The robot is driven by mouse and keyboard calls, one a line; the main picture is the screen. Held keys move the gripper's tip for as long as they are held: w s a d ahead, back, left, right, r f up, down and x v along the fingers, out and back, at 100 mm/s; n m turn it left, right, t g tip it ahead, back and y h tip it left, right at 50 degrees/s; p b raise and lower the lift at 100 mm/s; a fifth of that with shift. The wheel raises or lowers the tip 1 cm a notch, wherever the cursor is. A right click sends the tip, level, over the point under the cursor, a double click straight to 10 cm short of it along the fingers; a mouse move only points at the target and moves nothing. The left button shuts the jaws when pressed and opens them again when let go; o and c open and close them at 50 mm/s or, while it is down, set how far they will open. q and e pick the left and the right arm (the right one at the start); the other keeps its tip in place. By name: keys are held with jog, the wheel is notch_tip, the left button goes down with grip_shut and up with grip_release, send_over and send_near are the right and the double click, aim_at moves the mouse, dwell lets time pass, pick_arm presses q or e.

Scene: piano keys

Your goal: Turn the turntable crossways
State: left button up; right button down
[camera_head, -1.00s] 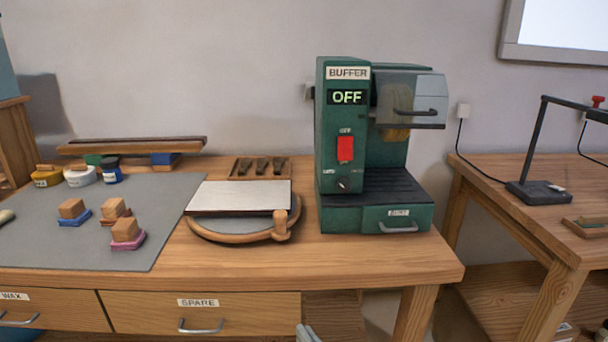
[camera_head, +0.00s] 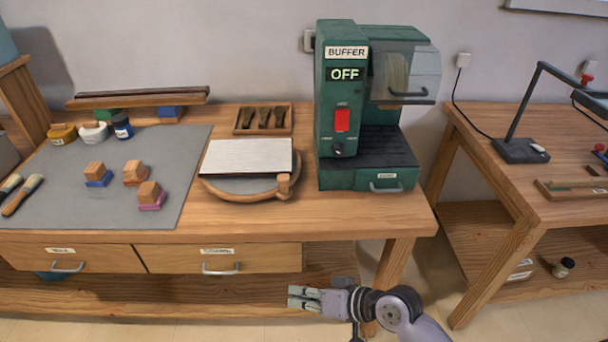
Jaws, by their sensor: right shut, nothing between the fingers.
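The turntable (camera_head: 230,193) is a round wooden-rimmed disc with a grey top, lying on the workbench left of the green buffer machine. A wooden knob handle (camera_head: 284,186) stands at its front right. A pale rectangular slab (camera_head: 250,155) lies across the turntable, its long side running left to right along the bench. My right gripper (camera_head: 291,298) is shut and empty, low in front of the bench, below the drawers and well apart from the turntable. My left gripper is not in view.
The buffer (camera_head: 343,105) reads OFF and stands close right of the turntable. A tool tray (camera_head: 238,128) sits behind. A grey mat (camera_head: 72,200) with several wood-handled blocks lies left. Drawers (camera_head: 220,258) front the bench. A second table (camera_head: 560,213) stands right.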

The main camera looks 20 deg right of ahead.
jog(key=w+d+r+m+t, duration=0.2)
jog(key=w+d+r+m, duration=0.1)
jog(key=w+d+m, duration=0.1)
jog(key=w+d+r+m+t+h, duration=0.1)
jog(key=w+d+r+m+t, duration=0.2)
jog(key=w, duration=0.4)
jog(key=w+d+r+m+t, duration=0.3)
jog(key=w+d+r+m, duration=0.1)
jog(key=w+d, duration=0.1)
jog(key=shift+w+d+m, duration=0.4)
jog(key=shift+d, duration=0.3)
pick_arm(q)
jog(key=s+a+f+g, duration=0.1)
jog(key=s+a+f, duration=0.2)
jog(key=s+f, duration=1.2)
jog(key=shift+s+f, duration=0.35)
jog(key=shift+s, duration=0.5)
pick_arm(e)
jog(key=shift+a, duration=0.1)
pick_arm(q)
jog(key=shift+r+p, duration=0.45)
pick_arm(e)
jog(key=x, duration=1)
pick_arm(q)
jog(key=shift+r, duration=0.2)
